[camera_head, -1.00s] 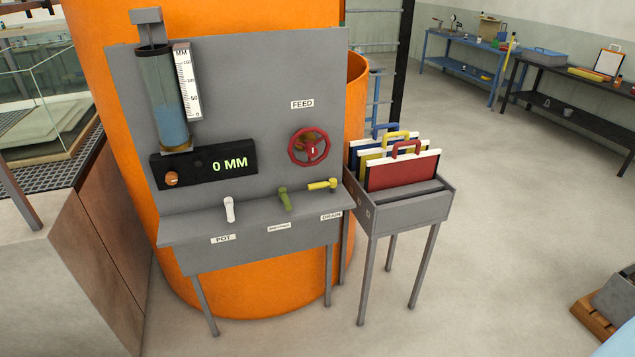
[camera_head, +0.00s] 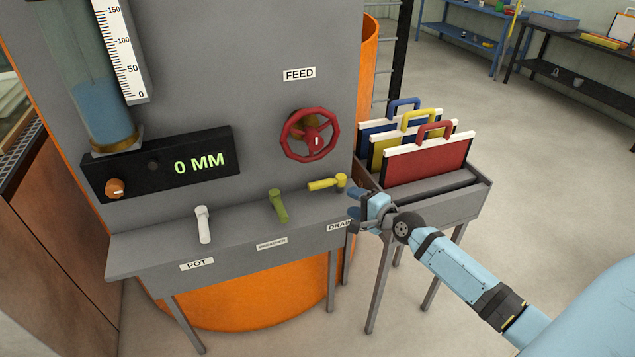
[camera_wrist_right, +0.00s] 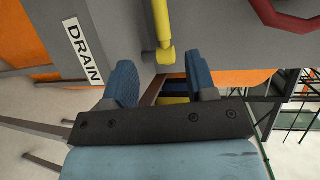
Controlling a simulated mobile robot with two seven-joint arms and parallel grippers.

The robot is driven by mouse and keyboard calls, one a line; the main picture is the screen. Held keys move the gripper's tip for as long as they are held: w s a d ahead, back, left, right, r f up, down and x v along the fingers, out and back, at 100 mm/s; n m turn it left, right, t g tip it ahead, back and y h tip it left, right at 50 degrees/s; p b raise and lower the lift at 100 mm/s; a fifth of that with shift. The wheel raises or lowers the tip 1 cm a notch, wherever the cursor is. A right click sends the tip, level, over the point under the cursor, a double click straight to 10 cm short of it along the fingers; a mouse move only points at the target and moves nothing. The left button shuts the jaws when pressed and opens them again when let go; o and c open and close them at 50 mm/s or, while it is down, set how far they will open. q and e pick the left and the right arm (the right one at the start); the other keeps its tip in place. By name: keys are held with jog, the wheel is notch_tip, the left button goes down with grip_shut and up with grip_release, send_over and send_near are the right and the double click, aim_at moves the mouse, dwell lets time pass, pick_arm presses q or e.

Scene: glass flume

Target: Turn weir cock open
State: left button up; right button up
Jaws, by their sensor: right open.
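Three cocks stand along the grey panel's ledge in the head view. The white cock (camera_head: 203,224) above the POT label has its lever pointing down. The green cock (camera_head: 278,206) also points down; its small label is hard to read. The yellow cock (camera_head: 325,183), near the DRAIN label, has its lever pointing left, nearly level. I can read no label saying weir. My right gripper (camera_head: 353,202) is open and empty, just below and right of the yellow cock. In the right wrist view, the yellow cock (camera_wrist_right: 164,28) lies ahead of the spread fingers, apart from them. My left gripper is out of view.
A red FEED handwheel (camera_head: 309,136) is above the yellow cock. A grey rack (camera_head: 440,203) with blue, yellow and red handled boards stands close behind my right wrist. A display (camera_head: 165,165) reads 0 MM beside a water tube (camera_head: 100,105). Open floor lies to the right.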

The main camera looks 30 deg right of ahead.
aim_at(321, 187)
jog(key=x, duration=1.3)
jog(key=shift+w+a+f, duration=0.1)
jog(key=shift+w+a, duration=0.05)
jog(key=shift+w, duration=0.05)
jog(key=shift+b, duration=0.3)
grip_shut()
